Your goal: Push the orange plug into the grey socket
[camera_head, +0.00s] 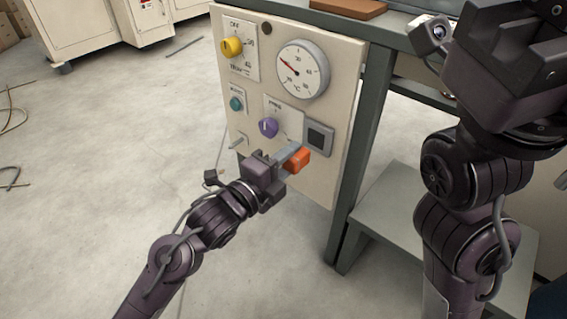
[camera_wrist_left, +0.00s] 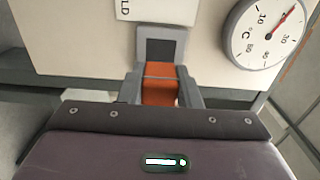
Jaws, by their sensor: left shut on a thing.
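The orange plug (camera_head: 298,160) is held between the fingers of my left gripper (camera_head: 290,157), which is shut on it. The grey socket (camera_head: 319,136) is a square frame with a dark opening on the lower right of the cream panel. In the head view the plug is below and left of the socket. In the left wrist view the plug (camera_wrist_left: 160,84) lies between the two grey fingers (camera_wrist_left: 160,92), just below the socket's dark opening (camera_wrist_left: 160,48). Whether the plug touches the socket cannot be told. My right arm shows at the right, but its fingers are out of view.
The cream panel (camera_head: 335,95) carries a round gauge (camera_head: 302,69), a yellow knob (camera_head: 231,47), a teal button (camera_head: 236,103), a purple knob (camera_head: 268,127) and a small grey lever (camera_head: 238,142). A grey table leg (camera_head: 352,160) stands right of the panel. The floor at left is mostly clear.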

